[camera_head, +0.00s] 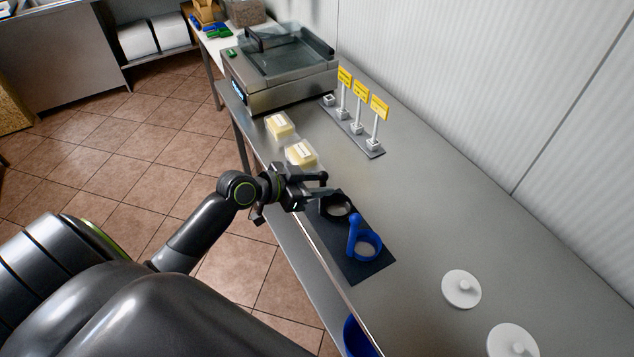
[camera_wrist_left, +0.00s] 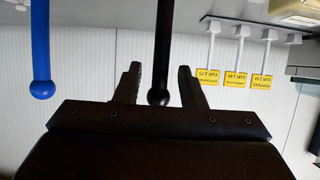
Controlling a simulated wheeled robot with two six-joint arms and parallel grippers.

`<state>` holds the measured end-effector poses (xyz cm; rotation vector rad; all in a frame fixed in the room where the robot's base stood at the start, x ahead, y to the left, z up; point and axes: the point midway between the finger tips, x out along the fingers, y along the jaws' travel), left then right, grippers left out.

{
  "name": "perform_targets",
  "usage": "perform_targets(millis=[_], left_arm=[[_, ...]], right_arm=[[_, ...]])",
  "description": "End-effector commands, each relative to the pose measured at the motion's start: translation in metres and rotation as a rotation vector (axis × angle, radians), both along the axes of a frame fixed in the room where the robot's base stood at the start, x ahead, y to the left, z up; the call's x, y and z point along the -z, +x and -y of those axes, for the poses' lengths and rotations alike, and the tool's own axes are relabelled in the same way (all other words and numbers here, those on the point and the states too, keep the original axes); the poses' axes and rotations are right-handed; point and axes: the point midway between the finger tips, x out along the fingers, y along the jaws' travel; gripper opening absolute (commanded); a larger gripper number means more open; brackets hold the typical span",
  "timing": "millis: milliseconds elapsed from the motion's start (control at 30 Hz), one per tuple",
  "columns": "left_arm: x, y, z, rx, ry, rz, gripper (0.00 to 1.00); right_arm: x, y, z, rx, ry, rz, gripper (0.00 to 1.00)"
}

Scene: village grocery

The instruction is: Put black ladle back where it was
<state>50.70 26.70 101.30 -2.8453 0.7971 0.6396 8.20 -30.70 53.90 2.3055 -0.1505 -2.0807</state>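The black ladle (camera_head: 336,206) shows as a dark ring at the far end of a dark mat (camera_head: 372,268) on the grey counter. The blue ladle (camera_head: 364,244) lies beside it on the same mat, nearer to me. My left gripper (camera_head: 318,186) is at the black ladle, over the counter's front edge, and partly hides it. In the left wrist view, the black ladle's handle (camera_wrist_left: 163,50) ends between my two spread fingers, with a gap on each side. The blue ladle's handle (camera_wrist_left: 41,50) is to the left there. My right gripper is not in view.
Two yellow-white blocks (camera_head: 301,154) lie just beyond the gripper. Behind are a price-sign stand (camera_head: 357,138) and a metal appliance (camera_head: 280,75). Two white lids (camera_head: 461,289) lie at right. A blue container (camera_head: 356,338) shows at the bottom. The right counter is mostly clear.

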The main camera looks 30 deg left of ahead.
Motion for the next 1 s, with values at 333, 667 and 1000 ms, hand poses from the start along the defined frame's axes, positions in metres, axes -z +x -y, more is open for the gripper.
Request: perform_targets(millis=[333,667,1000], left_arm=[[-0.004,-0.001,-0.001,0.0,0.002,0.0,0.36],[-0.021,-0.037,-0.024,0.001,0.007,0.0,0.36],[-0.04,-0.072,-0.043,0.003,0.007,-0.003,0.36]], right_arm=[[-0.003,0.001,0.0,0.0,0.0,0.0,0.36],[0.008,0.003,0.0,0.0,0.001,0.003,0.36],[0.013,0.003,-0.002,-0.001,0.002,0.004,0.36]])
